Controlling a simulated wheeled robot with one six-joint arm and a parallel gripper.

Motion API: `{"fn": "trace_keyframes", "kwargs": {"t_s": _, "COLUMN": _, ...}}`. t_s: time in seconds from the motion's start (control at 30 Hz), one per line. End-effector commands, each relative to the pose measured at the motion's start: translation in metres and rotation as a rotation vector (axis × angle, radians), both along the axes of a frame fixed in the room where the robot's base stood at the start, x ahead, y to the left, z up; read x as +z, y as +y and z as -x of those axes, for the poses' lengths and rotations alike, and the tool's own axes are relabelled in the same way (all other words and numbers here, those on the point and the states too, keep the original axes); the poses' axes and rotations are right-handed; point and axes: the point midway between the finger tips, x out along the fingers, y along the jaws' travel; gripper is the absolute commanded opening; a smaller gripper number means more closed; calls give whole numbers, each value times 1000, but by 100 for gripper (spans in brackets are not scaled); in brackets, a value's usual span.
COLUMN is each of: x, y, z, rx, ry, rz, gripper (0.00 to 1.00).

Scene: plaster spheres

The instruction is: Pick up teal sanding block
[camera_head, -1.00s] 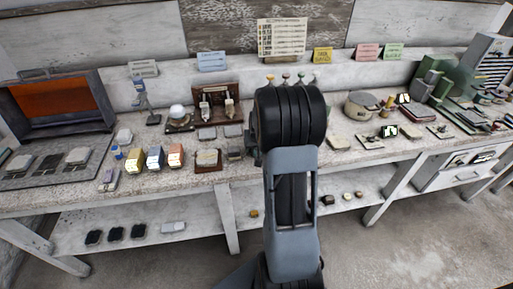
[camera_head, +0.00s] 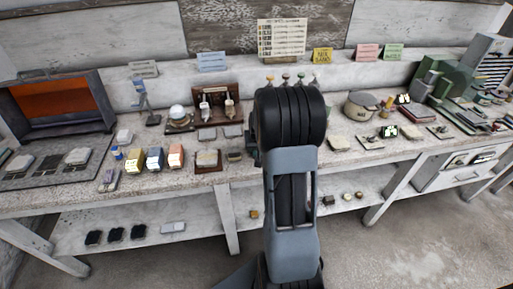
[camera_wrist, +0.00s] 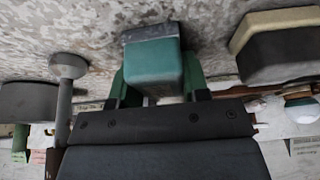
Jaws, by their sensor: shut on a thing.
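The teal sanding block (camera_wrist: 152,66) shows in the wrist view, with a teal body and a grey layer along its far edge. My gripper (camera_wrist: 155,80) has one green finger on each side of it and is shut on it. The worktop lies just beyond the block; I cannot tell whether the two touch. In the head view my own arm hides the gripper and the block.
A dark block with a pale top (camera_wrist: 278,48) is close on the right in the wrist view. A grey post with a round end (camera_wrist: 66,85) stands at left. In the head view the bench (camera_head: 55,200) holds several blocks, a round pot (camera_head: 360,104) and green machinery.

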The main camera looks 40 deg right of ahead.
Motion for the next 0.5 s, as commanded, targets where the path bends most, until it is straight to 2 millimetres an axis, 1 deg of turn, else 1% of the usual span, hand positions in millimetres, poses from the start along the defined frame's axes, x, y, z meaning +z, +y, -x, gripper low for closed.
{"fn": "trace_keyframes", "kwargs": {"t_s": 0.17, "x": 6, "y": 0, "z": 0, "rx": 0, "ry": -2, "rz": 1, "gripper": 18}}
{"fn": "trace_keyframes", "kwargs": {"t_s": 0.27, "x": 15, "y": 0, "z": -1, "rx": 0, "ry": -3, "rz": 1, "gripper": 18}}
{"fn": "trace_keyframes", "kwargs": {"t_s": 0.37, "x": 30, "y": 0, "z": -1, "rx": 0, "ry": -5, "rz": 2, "gripper": 18}}
{"fn": "trace_keyframes", "kwargs": {"t_s": 0.43, "x": 41, "y": -1, "z": 7, "rx": -2, "ry": -5, "rz": 3, "gripper": 18}}
{"fn": "trace_keyframes", "kwargs": {"t_s": 0.5, "x": 55, "y": -3, "z": 19, "rx": -4, "ry": -6, "rz": 4, "gripper": 18}}
